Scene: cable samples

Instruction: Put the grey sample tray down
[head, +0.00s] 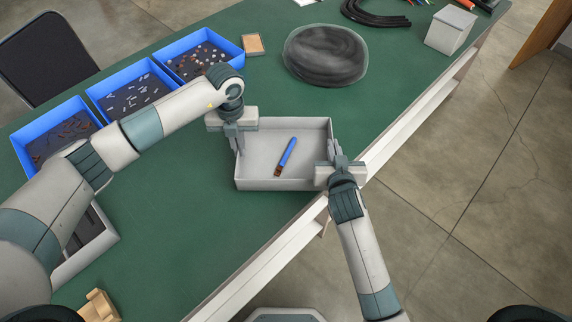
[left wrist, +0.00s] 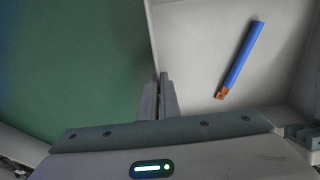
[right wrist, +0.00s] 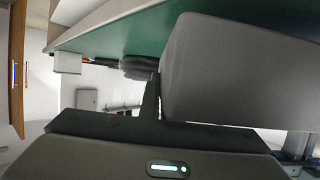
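The grey sample tray (head: 255,184) is an open, shallow box near the table's right edge, looking level. A blue cable sample with a copper-coloured end (head: 286,156) lies inside; it also shows in the left wrist view (left wrist: 240,60). My left gripper (head: 234,140) is shut on the tray's left wall, one finger on each side. My right gripper (head: 335,152) is shut on the right wall; in the right wrist view one finger shows outside the tray (right wrist: 225,75) and the other is hidden. I cannot tell whether the tray's underside touches the table.
Three blue bins (head: 147,62) of small parts stand on the green table (head: 175,245) at the left. A dark, glossy round object (head: 326,55) lies behind the tray, with a grey box (head: 450,30) at the back right. Table in front of the tray is clear.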

